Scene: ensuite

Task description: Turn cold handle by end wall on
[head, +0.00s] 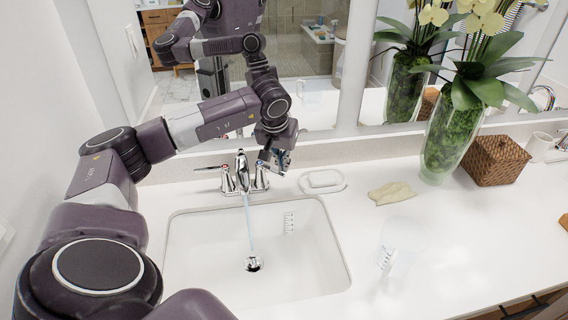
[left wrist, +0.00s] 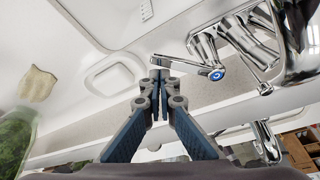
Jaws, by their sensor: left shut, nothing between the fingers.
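The chrome faucet (head: 242,172) stands behind the sink by the left wall. A thin stream of water (head: 249,225) falls from its spout to the drain. The cold handle (head: 262,172) is on its right side, partly hidden by my left gripper (head: 280,163). In the left wrist view, the cold handle's blue-dotted hub (left wrist: 212,73) shows, with its lever (left wrist: 178,64) pointing left towards my gripper's tips (left wrist: 160,72). The gripper is shut and empty, its tips at or very near the lever's end; contact is unclear. My right gripper is out of view.
The sink basin (head: 190,250) lies in front of the faucet. A soap dish (head: 323,181), a beige cloth (head: 392,193), a clear cup (head: 400,240), a vase of orchids (head: 450,135) and a woven box (head: 495,160) stand to the right. A mirror (head: 320,100) backs the counter.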

